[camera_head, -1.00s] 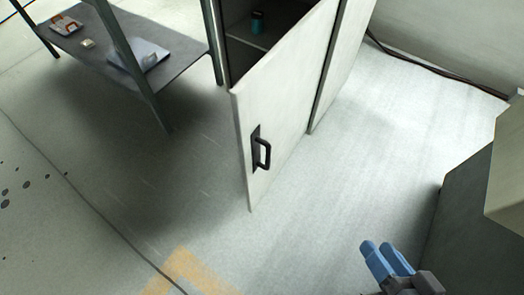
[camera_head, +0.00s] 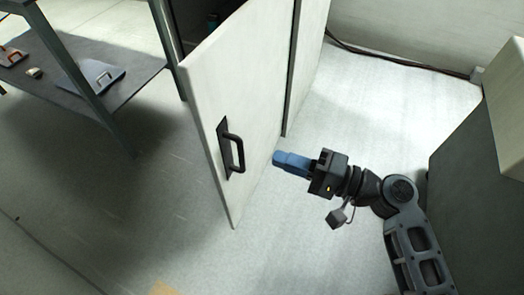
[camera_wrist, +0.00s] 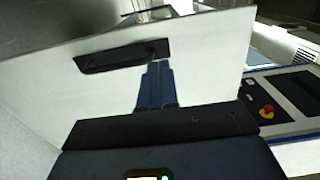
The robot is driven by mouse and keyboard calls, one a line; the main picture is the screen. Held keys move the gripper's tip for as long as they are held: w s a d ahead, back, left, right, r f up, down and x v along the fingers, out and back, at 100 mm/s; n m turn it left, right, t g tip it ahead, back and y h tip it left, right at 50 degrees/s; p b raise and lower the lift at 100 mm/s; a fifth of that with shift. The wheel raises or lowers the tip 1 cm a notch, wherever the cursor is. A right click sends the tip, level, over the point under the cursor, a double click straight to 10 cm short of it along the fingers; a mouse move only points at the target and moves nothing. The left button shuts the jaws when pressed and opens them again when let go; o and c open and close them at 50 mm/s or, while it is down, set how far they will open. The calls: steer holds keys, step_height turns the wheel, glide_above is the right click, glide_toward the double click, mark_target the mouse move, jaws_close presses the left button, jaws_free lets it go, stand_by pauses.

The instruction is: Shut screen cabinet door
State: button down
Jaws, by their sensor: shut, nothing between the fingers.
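The cabinet door (camera_head: 250,85) is white and stands open, swung out from the cabinet (camera_head: 312,50). A black bar handle (camera_head: 235,153) on a dark plate is on its outer face near the free edge. My gripper (camera_head: 277,159) has blue fingers, which are shut and empty. In the head view it is to the right of the handle, in front of the door's outer face. In the wrist view the fingers (camera_wrist: 158,68) point at the door (camera_wrist: 210,65), just below the handle (camera_wrist: 125,56). I cannot tell whether they touch the door.
A dark bench shelf (camera_head: 85,85) with a blue-grey tray (camera_head: 92,77) stands at the left behind the door. A large grey box-like body (camera_head: 480,190) is at the right. A dark cable (camera_head: 400,62) runs along the wall. The floor between is clear.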

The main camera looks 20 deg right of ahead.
mark_target(214, 137)
steer(key=x, duration=1.3)
